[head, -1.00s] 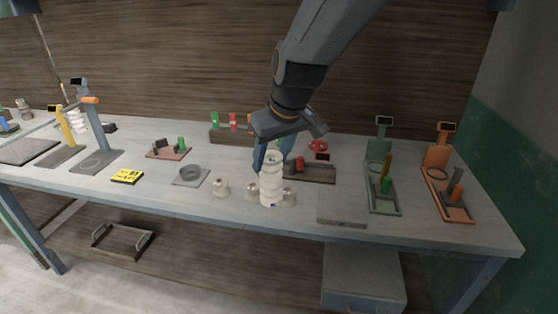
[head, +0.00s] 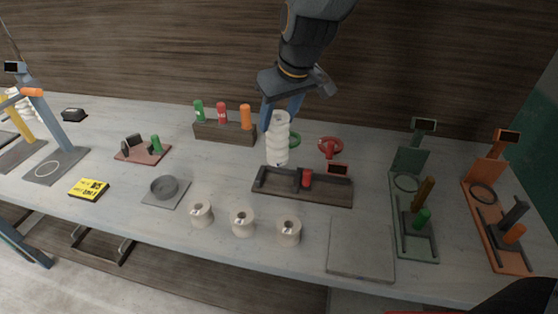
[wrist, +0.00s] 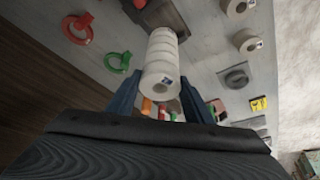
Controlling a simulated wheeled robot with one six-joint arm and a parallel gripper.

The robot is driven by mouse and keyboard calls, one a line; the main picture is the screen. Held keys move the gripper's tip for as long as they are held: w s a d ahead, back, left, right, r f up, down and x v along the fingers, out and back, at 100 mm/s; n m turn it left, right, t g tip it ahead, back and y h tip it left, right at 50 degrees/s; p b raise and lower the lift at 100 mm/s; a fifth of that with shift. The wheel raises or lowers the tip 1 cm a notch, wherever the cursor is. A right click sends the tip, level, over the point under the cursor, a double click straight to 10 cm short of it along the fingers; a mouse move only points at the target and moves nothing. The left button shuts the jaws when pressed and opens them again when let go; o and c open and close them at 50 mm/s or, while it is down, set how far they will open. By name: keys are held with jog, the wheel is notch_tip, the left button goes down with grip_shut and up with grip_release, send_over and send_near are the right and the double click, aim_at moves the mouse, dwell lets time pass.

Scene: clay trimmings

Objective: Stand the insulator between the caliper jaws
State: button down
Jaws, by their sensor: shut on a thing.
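The insulator (head: 278,143) is a white ribbed cylinder, held upright by its top in my gripper (head: 281,110). In the wrist view the insulator (wrist: 162,62) stands between the two blue fingers (wrist: 160,100), which are shut on it. What looks like the caliper (head: 318,191) is a dark flat bed with a dark jaw block at its left, a red knob (head: 307,178) and a small display. The insulator appears in the air behind the caliper's left part in the head view; its exact height is unclear. The caliper (wrist: 160,14) is partly cut off in the wrist view.
Three short cream spools (head: 242,222) stand in front. A rack (head: 224,132) with coloured cylinders is behind left. Red (head: 330,145) and green (head: 293,140) rings are close to the insulator. Green (head: 408,160) and orange (head: 483,178) gauges stand right. A bare grey plate (head: 361,248) lies at the front.

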aim_at(278, 147)
jog(key=shift+f+p, duration=0.4)
jog(key=shift+f, duration=4.1)
jog(key=c, duration=0.9)
grip_release()
jog(key=shift+s, duration=0.1)
jog(key=b+v, duration=0.1)
jog(key=v, duration=1.1)
jog(key=s+d+f+m+g+h, duration=0.1)
jog(key=s+d+f+m, duration=0.2)
jog(key=d, duration=0.8)
jog(key=s+d+f+m+g+h, duration=0.1)
jog(key=s+d+f+m, duration=0.3)
jog(key=d, duration=0.6)
jog(key=s+f, duration=0.2)
jog(key=s, duration=0.1)
jog(key=shift+s+d+f+h, duration=0.35)
jog(key=shift+d+h, duration=0.05)
